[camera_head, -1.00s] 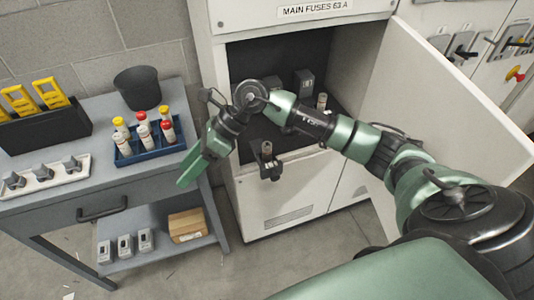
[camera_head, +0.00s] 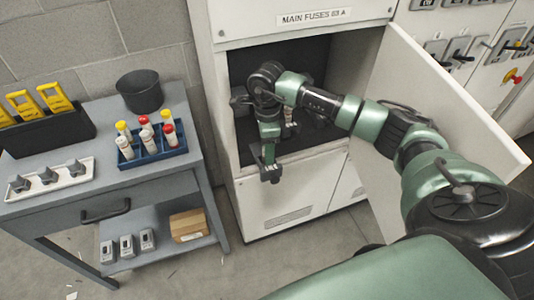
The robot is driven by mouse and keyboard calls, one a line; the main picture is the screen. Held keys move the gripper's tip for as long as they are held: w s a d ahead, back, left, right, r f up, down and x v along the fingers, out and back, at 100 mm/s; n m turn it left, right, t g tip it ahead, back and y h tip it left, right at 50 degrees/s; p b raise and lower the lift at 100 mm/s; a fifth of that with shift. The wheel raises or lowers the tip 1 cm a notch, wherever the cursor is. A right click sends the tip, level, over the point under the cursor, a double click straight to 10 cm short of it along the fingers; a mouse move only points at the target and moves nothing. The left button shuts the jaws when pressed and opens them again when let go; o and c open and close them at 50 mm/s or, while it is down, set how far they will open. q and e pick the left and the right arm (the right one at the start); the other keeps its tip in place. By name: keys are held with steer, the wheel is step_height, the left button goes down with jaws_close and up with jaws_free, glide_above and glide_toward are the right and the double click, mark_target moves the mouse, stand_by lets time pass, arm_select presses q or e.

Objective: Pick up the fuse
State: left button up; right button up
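Several fuses (camera_head: 145,135) with red, yellow and white caps stand upright in a blue tray (camera_head: 152,158) on the cart. My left gripper is not in view.
The cabinet (camera_head: 225,120) is open, its white door (camera_head: 445,110) swung out to the right near my arm. The grey cart (camera_head: 85,215) stands left, with a black cup (camera_head: 139,92), a white tray (camera_head: 50,174) and a cardboard box (camera_head: 188,225).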

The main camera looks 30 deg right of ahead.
steer(key=shift+f, duration=0.55)
jaws_close()
steer(key=shift+r, duration=0.15)
step_height(320, 180, up, 10)
steer(key=shift+f+b, duration=0.1)
steer(key=shift+b, duration=1.05)
